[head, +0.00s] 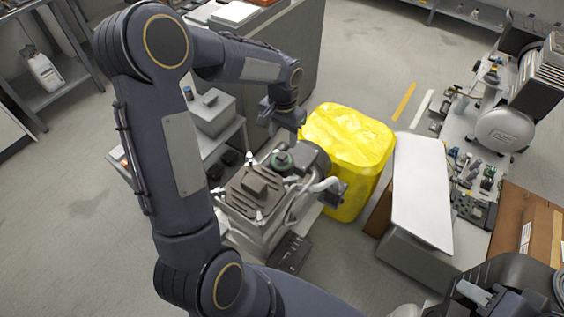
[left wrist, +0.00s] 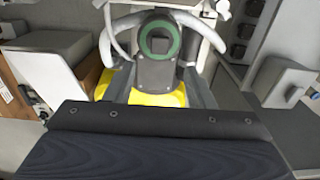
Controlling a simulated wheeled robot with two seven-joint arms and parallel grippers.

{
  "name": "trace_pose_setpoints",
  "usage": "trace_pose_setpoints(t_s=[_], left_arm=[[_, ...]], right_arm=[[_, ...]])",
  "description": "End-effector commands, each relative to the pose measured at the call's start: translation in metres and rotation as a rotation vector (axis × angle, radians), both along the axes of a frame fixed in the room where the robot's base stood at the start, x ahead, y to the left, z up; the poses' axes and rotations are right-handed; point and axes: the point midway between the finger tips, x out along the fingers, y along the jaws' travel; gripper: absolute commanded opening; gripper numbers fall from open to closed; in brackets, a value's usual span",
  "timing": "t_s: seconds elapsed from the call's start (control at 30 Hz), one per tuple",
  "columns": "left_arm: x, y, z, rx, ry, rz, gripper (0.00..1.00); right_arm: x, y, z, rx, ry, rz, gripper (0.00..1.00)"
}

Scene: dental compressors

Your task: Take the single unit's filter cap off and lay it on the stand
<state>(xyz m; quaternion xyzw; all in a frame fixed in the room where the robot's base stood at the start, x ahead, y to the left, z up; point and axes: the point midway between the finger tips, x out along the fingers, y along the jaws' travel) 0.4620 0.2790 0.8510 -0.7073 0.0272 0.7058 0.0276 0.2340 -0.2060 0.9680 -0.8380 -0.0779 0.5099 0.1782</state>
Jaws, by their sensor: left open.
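The single unit (head: 250,195) is a grey compressor with a ribbed top and pale hoses, standing low at the centre of the head view. A round dark cap with a green ring (head: 283,160) sits on it, apparently the filter cap. The green-ringed cap (left wrist: 160,40) shows upright at the top middle of the left wrist view. My left gripper (head: 284,114) is open and empty, above and behind the cap, apart from it. I cannot tell which surface is the stand.
A yellow bin (head: 350,145) stands close behind and right of the unit. A white panel (head: 422,185) lies on a grey cabinet to the right. A grey box (head: 212,112) sits on a cart at the left. A bench with a larger compressor (head: 505,128) is at the far right.

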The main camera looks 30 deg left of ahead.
Motion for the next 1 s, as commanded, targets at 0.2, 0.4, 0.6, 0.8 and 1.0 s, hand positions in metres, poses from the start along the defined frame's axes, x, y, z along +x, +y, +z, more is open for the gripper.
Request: trace_pose_setpoints(t_s=[0.2,0.4,0.6,0.8,1.0], left_arm=[[-0.001,0.0,-0.026,0.0,0.006,-0.001,0.49],[-0.006,0.0,-0.053,-0.001,0.008,-0.001,0.49],[-0.006,-0.001,-0.075,-0.001,0.005,-0.001,0.49],[-0.005,-0.001,-0.076,-0.001,0.002,0.0,0.49],[-0.005,-0.001,-0.076,-0.001,0.002,-0.001,0.29]], right_arm=[[0.0,0.0,0.0,0.0,0.0,0.0,0.36],[0.0,0.0,0.002,0.0,0.0,0.0,0.36],[0.0,0.0,0.002,0.0,0.0,0.0,0.36],[0.0,0.0,0.002,0.0,0.0,0.0,0.36],[0.0,0.0,0.002,0.0,0.0,0.0,0.36]])
